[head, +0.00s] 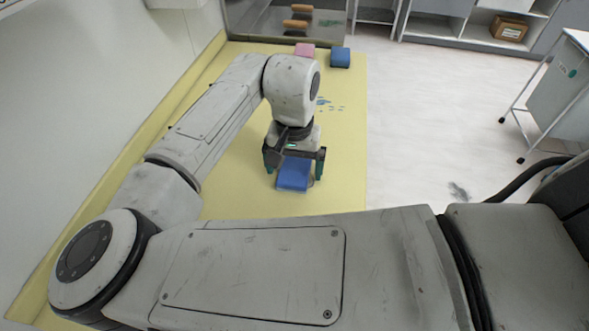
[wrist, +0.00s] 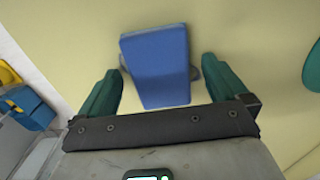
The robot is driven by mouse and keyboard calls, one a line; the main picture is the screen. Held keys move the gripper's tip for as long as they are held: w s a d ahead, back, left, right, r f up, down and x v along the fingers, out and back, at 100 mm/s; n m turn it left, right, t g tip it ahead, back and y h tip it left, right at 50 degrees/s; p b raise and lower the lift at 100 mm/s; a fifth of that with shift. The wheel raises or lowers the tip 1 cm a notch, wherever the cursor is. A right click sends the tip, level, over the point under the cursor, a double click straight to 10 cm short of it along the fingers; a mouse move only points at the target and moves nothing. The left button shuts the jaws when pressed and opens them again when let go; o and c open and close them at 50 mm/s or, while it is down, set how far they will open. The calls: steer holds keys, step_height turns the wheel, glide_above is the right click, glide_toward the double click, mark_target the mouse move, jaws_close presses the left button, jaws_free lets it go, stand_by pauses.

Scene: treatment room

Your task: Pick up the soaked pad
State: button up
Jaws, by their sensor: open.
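A blue pad (head: 292,181) lies on the yellow surface directly below my gripper (head: 294,171). In the wrist view the blue pad (wrist: 155,65) sits between the two green fingers of my gripper (wrist: 161,72), with a gap on each side. The fingers are open and hold nothing. Grey edges of something show on both sides of the pad, partly hidden beneath it. A pink pad (head: 305,50) and another blue block (head: 340,57) lie at the far end of the surface. I cannot tell by look which is soaked.
The yellow surface (head: 345,150) runs along the white wall at left. Small blue spots (head: 323,102) mark it beyond my gripper. A white cart (head: 561,90) stands at right on open floor. A green round thing (wrist: 313,70) shows at the wrist view's right edge.

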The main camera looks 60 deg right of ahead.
steer(key=shift+f, duration=0.15)
steer(key=c, duration=1.2)
